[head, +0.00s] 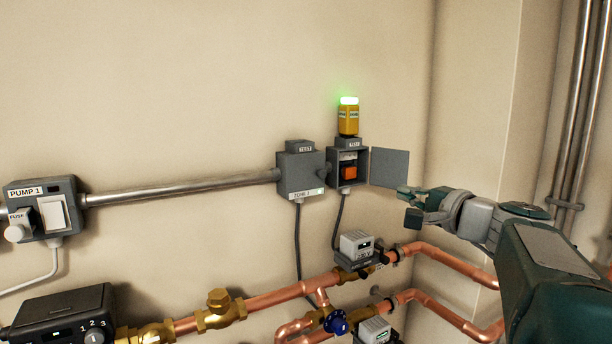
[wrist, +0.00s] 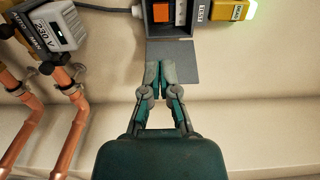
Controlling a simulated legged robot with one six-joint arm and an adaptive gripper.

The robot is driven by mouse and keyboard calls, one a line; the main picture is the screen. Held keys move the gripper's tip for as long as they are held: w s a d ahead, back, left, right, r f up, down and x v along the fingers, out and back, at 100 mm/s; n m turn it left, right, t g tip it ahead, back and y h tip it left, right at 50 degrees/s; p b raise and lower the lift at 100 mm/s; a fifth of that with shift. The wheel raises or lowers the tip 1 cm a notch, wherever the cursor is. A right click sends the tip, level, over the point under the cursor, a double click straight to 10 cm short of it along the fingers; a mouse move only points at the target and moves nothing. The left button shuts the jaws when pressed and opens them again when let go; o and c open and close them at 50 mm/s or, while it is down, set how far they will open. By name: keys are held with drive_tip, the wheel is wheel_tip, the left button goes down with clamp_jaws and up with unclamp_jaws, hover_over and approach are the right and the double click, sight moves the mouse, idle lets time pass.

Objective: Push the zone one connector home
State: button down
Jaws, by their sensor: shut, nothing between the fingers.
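An open grey box (head: 333,180) on the wall holds an orange connector (head: 349,173) in its lower half. A pale block sits above the connector. I cannot tell from here how deep the connector sits. The grey door (head: 389,168) stands swung out to the right. In the wrist view the connector (wrist: 162,12) shows at the top edge, partly cut off, with the door (wrist: 185,62) below it. My gripper (head: 407,203) is shut and empty, to the right of and below the box, near the door's lower right corner. Its fingertips (wrist: 161,68) overlap the door in the wrist view.
A yellow lamp unit (head: 348,121) glowing green stands on the box. A closed grey box (head: 300,173) labelled ZONE, number unclear, is just left. Copper pipes (head: 440,252) and a grey 230 V actuator (head: 356,244) lie below. The wall above is bare.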

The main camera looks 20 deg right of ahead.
sight(352, 173)
idle(0.3)
drive_tip(key=w, duration=0.4)
drive_tip(key=w+a, duration=0.1)
drive_tip(key=w, duration=0.8)
drive_tip(key=shift+a, duration=0.35)
drive_tip(key=shift+w, duration=0.5)
drive_tip(key=shift+w+a, duration=0.2)
drive_tip(key=shift+w, duration=0.5)
drive_tip(key=shift+r, duration=0.15)
